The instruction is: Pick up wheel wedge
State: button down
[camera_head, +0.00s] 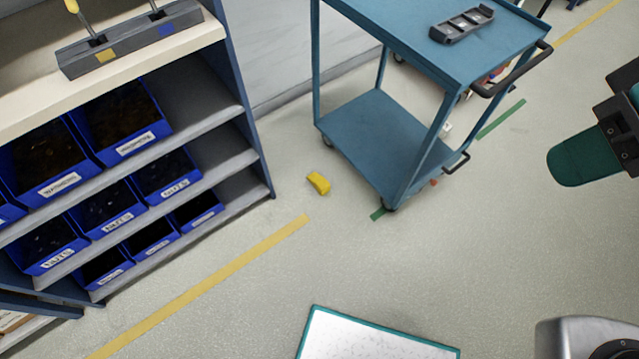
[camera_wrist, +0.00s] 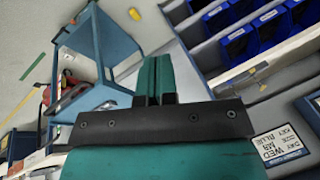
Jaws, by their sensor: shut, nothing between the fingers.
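The yellow wheel wedge (camera_head: 318,183) lies on the floor in the head view, between the shelf rack and the blue cart. It also shows small near the top of the wrist view (camera_wrist: 135,14). My gripper (camera_head: 565,166) is at the right of the head view, well apart from the wedge. Its green fingers (camera_wrist: 155,72) are together and empty in the wrist view. In that view the wedge lies well beyond the fingertips.
A blue two-tier cart (camera_head: 372,135) stands right of the wedge with a dark tray (camera_head: 462,23) on top. A shelf rack (camera_head: 243,115) with several blue bins (camera_head: 118,128) stands at left. A teal-edged white panel (camera_head: 375,340) is at the bottom. Floor in front of the wedge is clear.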

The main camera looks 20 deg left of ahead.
aim_at(321, 185)
jog(key=u, duration=0.05)
jog(key=i, duration=1.05)
jog(key=u, duration=2.2)
